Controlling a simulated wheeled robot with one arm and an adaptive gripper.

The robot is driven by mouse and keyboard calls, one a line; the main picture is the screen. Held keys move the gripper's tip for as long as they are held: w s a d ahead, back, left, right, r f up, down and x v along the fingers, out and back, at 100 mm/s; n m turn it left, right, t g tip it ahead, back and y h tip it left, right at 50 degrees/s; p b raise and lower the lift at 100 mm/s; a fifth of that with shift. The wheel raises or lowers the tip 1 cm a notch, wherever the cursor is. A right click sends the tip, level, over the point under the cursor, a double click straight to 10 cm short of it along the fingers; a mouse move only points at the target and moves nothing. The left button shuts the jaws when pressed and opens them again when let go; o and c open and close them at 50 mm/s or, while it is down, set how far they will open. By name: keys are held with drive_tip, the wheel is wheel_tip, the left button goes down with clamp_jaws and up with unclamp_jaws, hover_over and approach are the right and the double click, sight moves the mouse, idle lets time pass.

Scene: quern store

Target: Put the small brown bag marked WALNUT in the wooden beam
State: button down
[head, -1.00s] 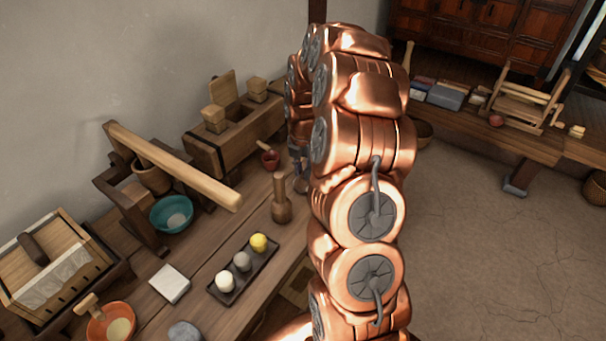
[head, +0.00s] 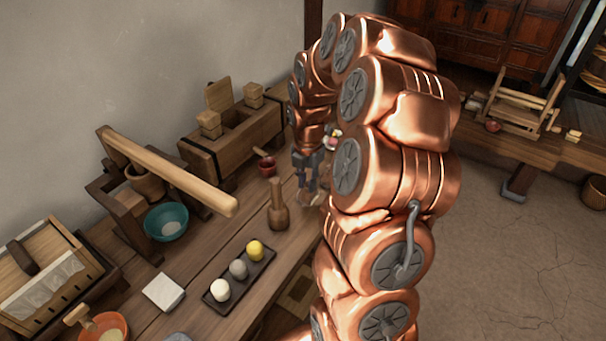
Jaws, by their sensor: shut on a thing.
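My gripper (head: 309,193) points down over the worktable, right of the long wooden beam. It is shut on a small brownish thing, mostly hidden by the fingers and my arm; no WALNUT mark can be read. The hollowed wooden beam (head: 257,137) lies along the wall at the back of the table. It has an open slot in its top, with wooden blocks (head: 208,122) and an upright board (head: 217,94) at it. My gripper is apart from the beam. No other brown bag can be made out.
A red cup (head: 267,168) and a wooden mallet (head: 278,207) stand near my gripper. A lever pole (head: 170,172) crosses above a teal bowl (head: 166,222). A dark tray (head: 222,303) holds coloured balls. Open floor lies to the right.

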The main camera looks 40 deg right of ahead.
drive_tip(key=s+a+b, duration=0.1)
drive_tip(key=s+a, duration=0.2)
drive_tip(key=s, duration=0.6)
drive_tip(key=shift+a+r, duration=0.15)
drive_tip(key=shift+r, duration=0.3)
